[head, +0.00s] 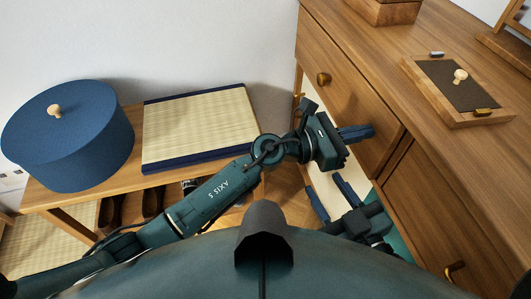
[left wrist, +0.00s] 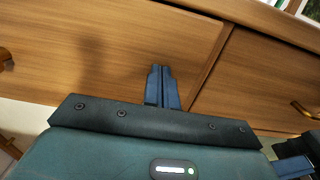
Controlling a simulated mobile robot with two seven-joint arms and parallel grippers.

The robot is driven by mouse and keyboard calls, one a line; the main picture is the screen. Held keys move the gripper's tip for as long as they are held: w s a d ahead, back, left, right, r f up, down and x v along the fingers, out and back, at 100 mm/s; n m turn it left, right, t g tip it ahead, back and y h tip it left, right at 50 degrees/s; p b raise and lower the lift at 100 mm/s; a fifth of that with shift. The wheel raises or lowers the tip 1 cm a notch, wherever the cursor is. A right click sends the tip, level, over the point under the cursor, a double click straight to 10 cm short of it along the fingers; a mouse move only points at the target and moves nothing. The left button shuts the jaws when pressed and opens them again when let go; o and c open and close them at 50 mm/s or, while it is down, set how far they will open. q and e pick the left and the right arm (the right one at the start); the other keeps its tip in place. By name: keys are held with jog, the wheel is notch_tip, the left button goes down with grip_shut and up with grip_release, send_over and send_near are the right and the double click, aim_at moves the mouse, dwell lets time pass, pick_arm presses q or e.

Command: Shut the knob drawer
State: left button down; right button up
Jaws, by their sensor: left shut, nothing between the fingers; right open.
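The knob drawer (head: 345,85) has a wooden front with a round knob (head: 323,79) and sits below the dresser top. Its front lies close to the dresser's face; I cannot tell whether a small gap remains. The front also fills the left of the left wrist view (left wrist: 110,50), with the knob (left wrist: 6,60) at the edge. My left gripper (head: 368,131) is shut and empty, its blue fingertips (left wrist: 160,72) at the drawer front near its right end. Contact is unclear. My right gripper (head: 331,195) is open and empty, lower down, below the left one.
A second wooden front with a brass handle (left wrist: 304,109) is to the right of the knob drawer. The dresser top (head: 440,150) holds a framed tray (head: 412,72) and a wooden box (head: 384,10). A bench at left carries a blue round box (head: 70,150) and a woven mat (head: 200,125).

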pick_arm(q)
jog(key=shift+x, duration=1.15)
pick_arm(e)
jog(key=shift+w+d+r, duration=0.15)
jog(key=shift+d+r, duration=0.05)
pick_arm(q)
jog(key=shift+r, duration=0.15)
jog(key=shift+a, duration=0.1)
pick_arm(e)
jog(key=shift+f, duration=0.15)
